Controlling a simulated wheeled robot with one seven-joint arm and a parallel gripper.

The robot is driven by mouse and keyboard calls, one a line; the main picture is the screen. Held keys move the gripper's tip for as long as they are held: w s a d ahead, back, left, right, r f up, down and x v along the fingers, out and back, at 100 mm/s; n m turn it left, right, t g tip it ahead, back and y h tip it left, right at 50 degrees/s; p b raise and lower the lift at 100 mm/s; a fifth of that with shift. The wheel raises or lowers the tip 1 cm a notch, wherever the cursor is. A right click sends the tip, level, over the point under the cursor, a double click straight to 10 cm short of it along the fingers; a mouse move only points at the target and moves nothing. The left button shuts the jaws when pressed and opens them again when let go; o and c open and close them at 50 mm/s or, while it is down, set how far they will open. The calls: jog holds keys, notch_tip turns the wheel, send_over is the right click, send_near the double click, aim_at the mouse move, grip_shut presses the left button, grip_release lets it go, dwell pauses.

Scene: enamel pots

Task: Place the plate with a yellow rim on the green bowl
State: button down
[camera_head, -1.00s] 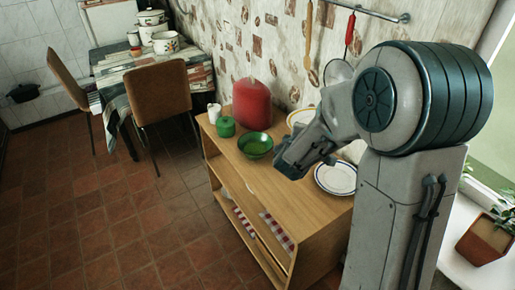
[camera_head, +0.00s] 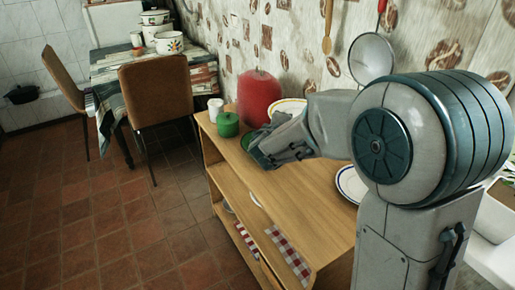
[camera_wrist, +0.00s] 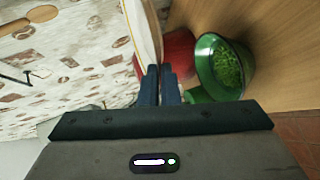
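The white plate with a yellow rim (camera_head: 287,106) shows behind my gripper (camera_head: 283,142) in the head view, partly hidden by it. In the wrist view the plate (camera_wrist: 142,28) extends forward from my gripper (camera_wrist: 160,72), steeply tilted. The two fingers are close together, and its rim appears to be between them. The green bowl (camera_head: 252,141) stands on the wooden cabinet top, largely hidden by my gripper in the head view. In the wrist view the bowl (camera_wrist: 228,66) is right of the fingers and looks empty, with a patterned inside.
A red canister (camera_head: 259,97), a green lidded pot (camera_head: 228,125) and a white cup (camera_head: 215,109) stand close around the bowl. A blue-rimmed plate (camera_head: 349,186) lies nearer on the cabinet (camera_head: 300,213). Utensils hang on the wall. The cabinet's front middle is clear.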

jog(key=a+f, duration=0.3)
jog(key=w+a+f+p, duration=0.1)
jog(key=a+f, duration=0.3)
jog(key=a+f+p, duration=0.1)
jog(key=a+f, duration=0.2)
jog(key=a, duration=0.1)
jog(key=shift+w+f, duration=0.35)
jog(key=shift+f+b, duration=0.45)
jog(key=shift+b, duration=0.65)
jog(key=c, duration=1.7)
grip_release()
jog(key=shift+r, duration=0.15)
jog(key=shift+r+p, duration=0.45)
jog(key=shift+p, duration=0.65)
jog(key=b+v, duration=0.1)
jog(key=v, duration=1.1)
jog(key=shift+f, duration=0.15)
